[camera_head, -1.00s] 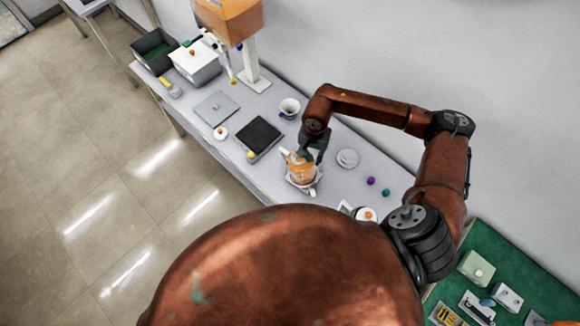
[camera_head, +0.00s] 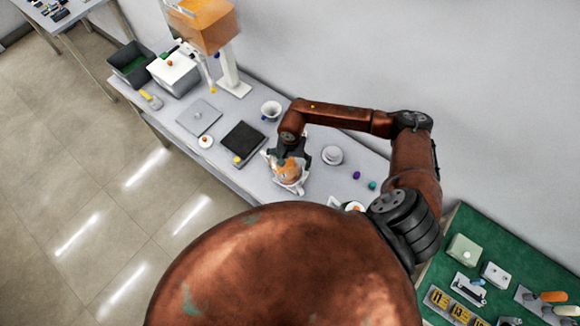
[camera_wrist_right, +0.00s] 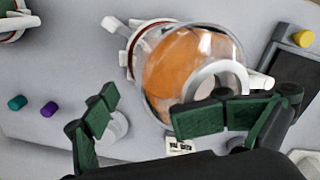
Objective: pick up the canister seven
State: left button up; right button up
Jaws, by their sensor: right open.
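A clear canister with orange contents and white fittings (camera_head: 288,173) stands on the grey bench; no number on it can be read. In the right wrist view the same canister (camera_wrist_right: 178,70) fills the upper middle, with a round white ring on its near side. My right gripper (camera_head: 290,155) is at the canister and covers part of its top in the head view. In the wrist view the right gripper (camera_wrist_right: 160,112) is open, its dark green finger pads wide apart. The right-hand pad overlaps the canister's lower edge; I cannot tell whether they touch. My left gripper is not in view.
A small tag (camera_wrist_right: 180,146) lies beside the canister. A black plate (camera_head: 242,143), a white cup (camera_head: 271,109) and a round white piece (camera_head: 332,155) are nearby. Purple (camera_head: 357,175) and teal (camera_head: 372,186) knobs lie right. Another vessel (camera_wrist_right: 12,22) shows at upper left.

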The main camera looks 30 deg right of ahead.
aim_at(284, 170)
jog(key=shift+o, duration=0.4)
jog(key=shift+s+f, duration=0.15)
jog(key=shift+f, duration=0.55)
jog(key=c, duration=2)
jog(key=shift+s+a, duration=0.1)
jog(key=shift+s, duration=0.05)
jog(key=c, duration=0.6)
jog(key=shift+a, duration=0.1)
grip_shut()
jog(key=shift+r, duration=0.1)
jog(key=shift+w+r, duration=0.25)
jog(key=shift+r, duration=0.25)
jog(key=a+r, duration=0.1)
jog(key=r, duration=0.1)
jog(key=s+a+r+b, duration=0.1)
jog(key=r, duration=0.2)
jog(key=s+a+r+b, duration=0.1)
jog(key=a+r, duration=0.1)
jog(key=shift+s+r, duration=0.1)
jog(key=shift+r, duration=0.15)
jog(key=s+a+r+b, duration=0.2)
jog(key=s+a+r, duration=0.2)
jog(key=a, duration=0.4)
jog(key=shift+s+r+b, duration=0.25)
jog(key=shift+s+b, duration=0.05)
jog(key=shift+b, duration=0.1)
